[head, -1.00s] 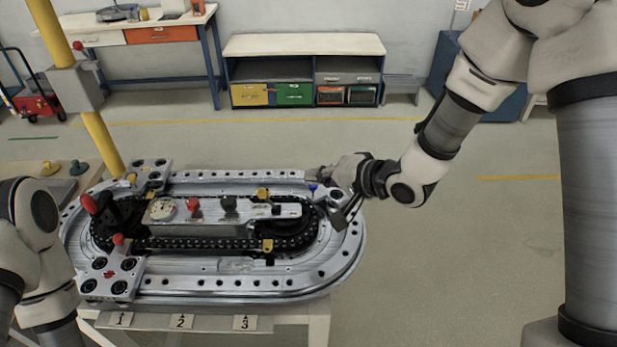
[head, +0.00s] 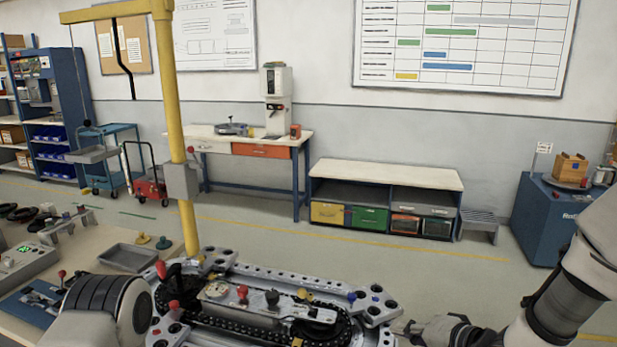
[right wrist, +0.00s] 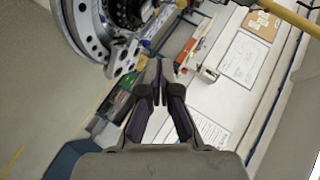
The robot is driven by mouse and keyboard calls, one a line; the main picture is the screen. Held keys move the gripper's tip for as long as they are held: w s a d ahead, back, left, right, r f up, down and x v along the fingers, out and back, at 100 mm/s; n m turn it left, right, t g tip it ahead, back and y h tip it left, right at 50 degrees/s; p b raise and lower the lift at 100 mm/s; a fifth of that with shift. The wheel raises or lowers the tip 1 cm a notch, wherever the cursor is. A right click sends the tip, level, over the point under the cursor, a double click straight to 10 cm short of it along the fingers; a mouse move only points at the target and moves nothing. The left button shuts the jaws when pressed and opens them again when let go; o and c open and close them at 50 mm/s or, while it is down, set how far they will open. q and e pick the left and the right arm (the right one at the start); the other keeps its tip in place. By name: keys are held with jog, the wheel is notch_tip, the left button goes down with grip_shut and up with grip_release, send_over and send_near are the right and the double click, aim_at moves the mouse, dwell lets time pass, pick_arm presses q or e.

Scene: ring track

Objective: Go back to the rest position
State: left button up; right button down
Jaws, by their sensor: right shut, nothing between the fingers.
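My right gripper (head: 412,328) is just right of the ring track (head: 268,272) in the head view, with a small gap seeming to show between them. In the right wrist view its fingers (right wrist: 160,66) are together and hold nothing. The silver track with its black chain shows in the lower middle of the head view, its near side cut off by the frame. In the right wrist view part of the track (right wrist: 88,38) lies at upper left, apart from the fingertips. My left arm shows at lower left of the head view; its gripper is not in view.
A yellow post (head: 185,150) stands behind the track's left end. A side table (head: 100,262) with a grey tray (head: 127,257) is at left. A workbench (head: 222,135), a low cabinet (head: 385,174) and a blue cabinet (head: 545,222) stand farther back.

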jog(key=s+f+g+h+b, duration=0.15)
jog(key=s+f, duration=0.25)
jog(key=f, duration=0.4)
jog(key=s+f+m+g, duration=0.15)
jog(key=s+f, duration=0.25)
jog(key=f, duration=0.5)
jog(key=s+f+g+h, duration=0.1)
jog(key=s+f+g, duration=0.2)
jog(key=s+f, duration=0.35)
pick_arm(q)
jog(key=f, duration=0.2)
jog(key=w+f+b, duration=0.1)
jog(key=shift+a, duration=0.25)
jog(key=shift+s, duration=0.1)
jog(key=shift+c, duration=0.9)
pick_arm(e)
jog(key=s+d+f+n+g+h, duration=0.2)
jog(key=s+d+f+n, duration=0.1)
jog(key=s, duration=0.4)
jog(key=s+d+f+n+g+h, duration=0.2)
jog(key=s+d+f+n, duration=0.2)
jog(key=s+f, duration=0.3)
jog(key=shift+f+n, duration=0.15)
jog(key=shift+n, duration=0.4)
